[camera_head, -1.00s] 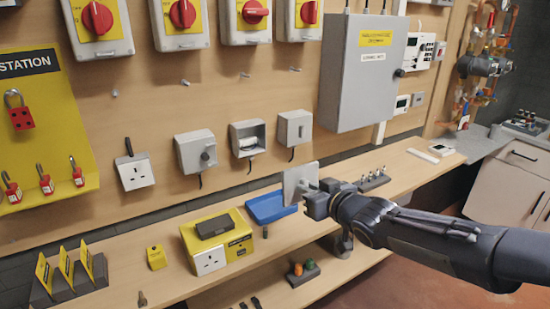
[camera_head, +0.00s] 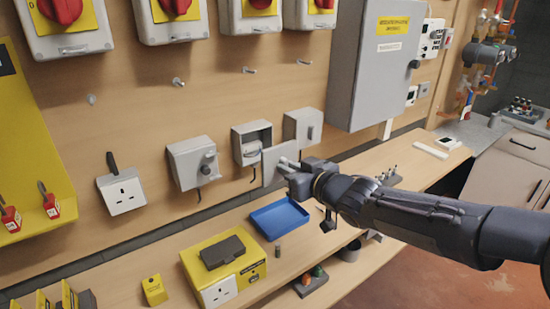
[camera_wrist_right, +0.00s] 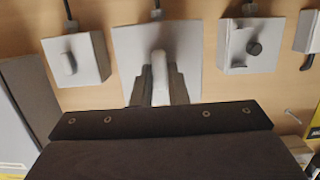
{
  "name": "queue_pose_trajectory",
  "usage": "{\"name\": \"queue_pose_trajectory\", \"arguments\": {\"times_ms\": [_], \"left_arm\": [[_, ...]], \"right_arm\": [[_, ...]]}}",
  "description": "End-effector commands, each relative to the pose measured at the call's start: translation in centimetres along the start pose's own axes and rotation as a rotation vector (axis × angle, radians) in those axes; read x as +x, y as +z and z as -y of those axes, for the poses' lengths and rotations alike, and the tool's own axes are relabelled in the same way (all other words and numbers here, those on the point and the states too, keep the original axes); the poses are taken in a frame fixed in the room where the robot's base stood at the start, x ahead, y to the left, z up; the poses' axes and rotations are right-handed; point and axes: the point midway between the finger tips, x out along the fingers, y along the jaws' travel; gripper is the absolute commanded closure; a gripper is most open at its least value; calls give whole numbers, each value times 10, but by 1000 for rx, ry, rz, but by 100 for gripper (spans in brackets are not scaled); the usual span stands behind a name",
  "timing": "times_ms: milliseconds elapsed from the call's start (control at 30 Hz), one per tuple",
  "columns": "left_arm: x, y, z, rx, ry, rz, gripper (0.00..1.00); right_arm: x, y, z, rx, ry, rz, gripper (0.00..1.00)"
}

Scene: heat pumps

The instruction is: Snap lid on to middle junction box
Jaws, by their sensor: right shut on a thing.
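The middle junction box (camera_head: 249,141) is a grey open box on the wooden wall panel, with a white part inside. My right gripper (camera_head: 288,166) is shut on the grey square lid (camera_head: 272,163), which it holds upright just in front of and below-right of the box. The lid overlaps the box's lower right corner in the head view; I cannot tell whether they touch. In the right wrist view the lid (camera_wrist_right: 157,62) fills the upper middle, with its handle between the fingers (camera_wrist_right: 160,85), and it hides the box. My left gripper is not in view.
A grey box with a round knob (camera_head: 193,163) is left of the middle box, and another closed grey box (camera_head: 303,127) is close on its right. Below are a blue tray (camera_head: 280,217) and a yellow unit (camera_head: 223,268) on the wooden shelf.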

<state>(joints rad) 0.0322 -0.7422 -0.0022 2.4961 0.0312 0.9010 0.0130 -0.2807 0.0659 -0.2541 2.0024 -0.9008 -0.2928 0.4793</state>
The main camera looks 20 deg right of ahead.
Motion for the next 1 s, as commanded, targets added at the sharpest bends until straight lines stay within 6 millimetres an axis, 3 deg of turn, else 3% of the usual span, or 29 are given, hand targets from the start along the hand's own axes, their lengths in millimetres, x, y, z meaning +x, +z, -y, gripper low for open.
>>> {"name": "queue_pose_trajectory", "arguments": {"times_ms": [233, 700, 1000], "left_arm": [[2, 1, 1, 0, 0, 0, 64], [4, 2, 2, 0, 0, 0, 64], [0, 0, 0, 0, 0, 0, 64]], "right_arm": [[9, -2, 0, -1, 0, -1, 100], [53, -11, 0, -2, 1, 1, 100], [72, -15, 0, 0, 0, 0, 100]]}}
